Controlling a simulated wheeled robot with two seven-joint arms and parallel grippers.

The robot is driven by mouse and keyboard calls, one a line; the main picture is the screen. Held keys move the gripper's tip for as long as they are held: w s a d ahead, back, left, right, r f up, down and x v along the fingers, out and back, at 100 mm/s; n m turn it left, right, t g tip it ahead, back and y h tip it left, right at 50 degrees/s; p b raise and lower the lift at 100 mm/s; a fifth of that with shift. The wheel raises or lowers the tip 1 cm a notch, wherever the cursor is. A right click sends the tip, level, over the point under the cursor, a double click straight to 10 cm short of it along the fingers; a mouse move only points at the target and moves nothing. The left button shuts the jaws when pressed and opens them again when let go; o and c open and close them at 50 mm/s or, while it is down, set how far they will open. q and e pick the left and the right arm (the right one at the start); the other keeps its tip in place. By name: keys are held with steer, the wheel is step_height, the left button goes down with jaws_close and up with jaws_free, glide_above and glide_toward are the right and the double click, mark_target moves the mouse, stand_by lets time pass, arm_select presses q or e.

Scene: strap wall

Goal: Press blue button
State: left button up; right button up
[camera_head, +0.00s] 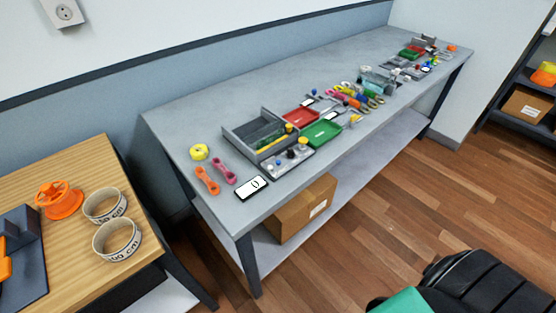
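A grey panel (276,166) with several small round knobs or buttons lies near the front edge of the long grey table. A small dark-blue one (290,153) shows on it beside white and yellow ones, but it is too small to tell its exact shape. Other small blue spots show farther along the table, near the red tray (301,116) and at the far end. Neither of my grippers shows in this view.
The long table (200,130) also holds a grey bin (238,133), a green tray (320,133), a phone-like device (251,188) and tools. A wooden table (75,190) with tape rolls stands left. A cardboard box (303,208) sits underneath.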

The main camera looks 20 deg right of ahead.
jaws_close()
